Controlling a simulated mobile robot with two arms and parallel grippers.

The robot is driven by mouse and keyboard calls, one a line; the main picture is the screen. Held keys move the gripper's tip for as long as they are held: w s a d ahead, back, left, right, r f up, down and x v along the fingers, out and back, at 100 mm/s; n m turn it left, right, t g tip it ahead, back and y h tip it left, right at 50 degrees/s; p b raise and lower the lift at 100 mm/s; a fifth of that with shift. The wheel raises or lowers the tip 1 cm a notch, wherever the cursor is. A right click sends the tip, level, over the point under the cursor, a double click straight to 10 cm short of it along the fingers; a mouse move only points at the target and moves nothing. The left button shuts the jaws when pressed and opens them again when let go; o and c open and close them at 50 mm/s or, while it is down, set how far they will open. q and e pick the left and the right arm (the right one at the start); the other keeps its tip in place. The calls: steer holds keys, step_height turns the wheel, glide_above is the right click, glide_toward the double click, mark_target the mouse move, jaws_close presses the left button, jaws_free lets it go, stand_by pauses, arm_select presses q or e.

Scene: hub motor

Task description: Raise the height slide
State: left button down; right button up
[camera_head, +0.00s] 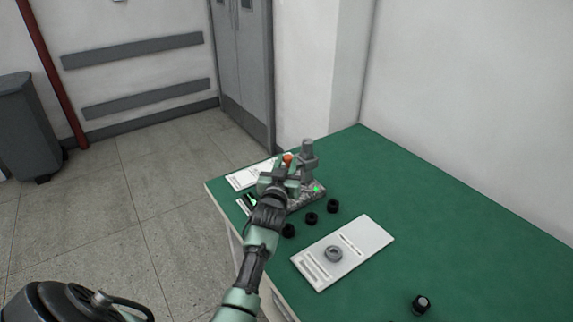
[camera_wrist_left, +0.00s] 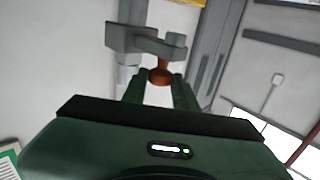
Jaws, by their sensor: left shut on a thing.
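The height slide is part of a grey stand (camera_head: 308,158) on the green table, with a vertical post and a side arm. An orange-red knob (camera_head: 288,158) sits at the slide's side. In the left wrist view the grey slide (camera_wrist_left: 145,40) has the knob (camera_wrist_left: 160,76) under its arm, between my fingertips. My left gripper (camera_head: 283,172) reaches from the front and is shut on the knob; it also shows in the left wrist view (camera_wrist_left: 160,88). It partly hides the stand's speckled base (camera_head: 306,197). My right gripper is not in view.
Several black round parts (camera_head: 311,218) lie in front of the stand. A white tray (camera_head: 366,241) holds a grey ring (camera_head: 333,253). A black cap (camera_head: 421,304) lies near the front. A white sheet (camera_head: 244,178) lies at the back left. The table's right side is clear.

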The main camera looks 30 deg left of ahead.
arm_select(q)
steer(key=c, duration=1.1)
jaws_free()
steer(key=b+v, duration=0.1)
steer(key=v, duration=0.7)
